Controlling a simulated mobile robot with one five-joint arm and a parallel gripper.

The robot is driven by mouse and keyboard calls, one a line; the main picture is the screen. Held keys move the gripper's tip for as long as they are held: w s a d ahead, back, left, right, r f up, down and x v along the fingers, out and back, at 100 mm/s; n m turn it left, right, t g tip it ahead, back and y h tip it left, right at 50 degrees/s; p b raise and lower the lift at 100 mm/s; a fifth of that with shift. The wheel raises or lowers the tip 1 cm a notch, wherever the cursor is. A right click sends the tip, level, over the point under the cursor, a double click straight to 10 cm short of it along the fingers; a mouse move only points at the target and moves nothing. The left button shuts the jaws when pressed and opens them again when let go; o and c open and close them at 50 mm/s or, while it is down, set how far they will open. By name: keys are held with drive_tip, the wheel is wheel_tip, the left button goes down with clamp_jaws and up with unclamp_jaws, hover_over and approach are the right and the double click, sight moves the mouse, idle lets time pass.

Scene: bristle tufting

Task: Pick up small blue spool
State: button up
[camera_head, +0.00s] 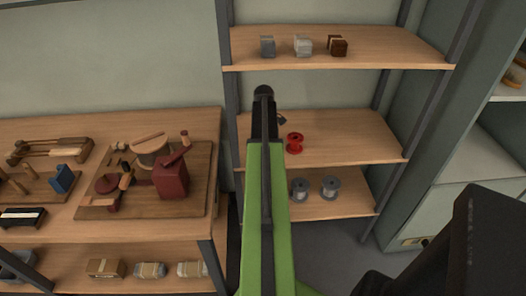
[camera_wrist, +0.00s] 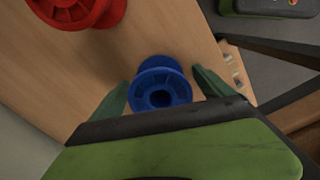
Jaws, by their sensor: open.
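In the wrist view a small blue spool (camera_wrist: 160,86) stands on the wooden shelf (camera_wrist: 165,35), between the two green fingers of my gripper (camera_wrist: 160,92). The fingers are apart, one on each side of the spool, with visible space beside it. In the head view my green arm reaches to the middle shelf (camera_head: 350,140). My gripper's fingertips and the blue spool are hidden there behind the arm. A red spool (camera_wrist: 75,8) sits beyond the blue one, at the upper left of the wrist view; it also shows in the head view (camera_head: 295,142).
Two grey spools (camera_head: 299,188) (camera_head: 329,187) stand on the lower shelf. Several small blocks (camera_head: 303,46) sit on the top shelf. Dark metal posts (camera_head: 228,90) edge the rack. A workbench (camera_head: 60,127) with a wooden fixture stands at left. The middle shelf's right part is clear.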

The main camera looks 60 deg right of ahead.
drive_tip(key=shift+s+r, duration=0.1)
drive_tip(key=shift+r, duration=0.05)
drive_tip(key=c, duration=1.5)
drive_tip(key=shift+r, duration=0.1)
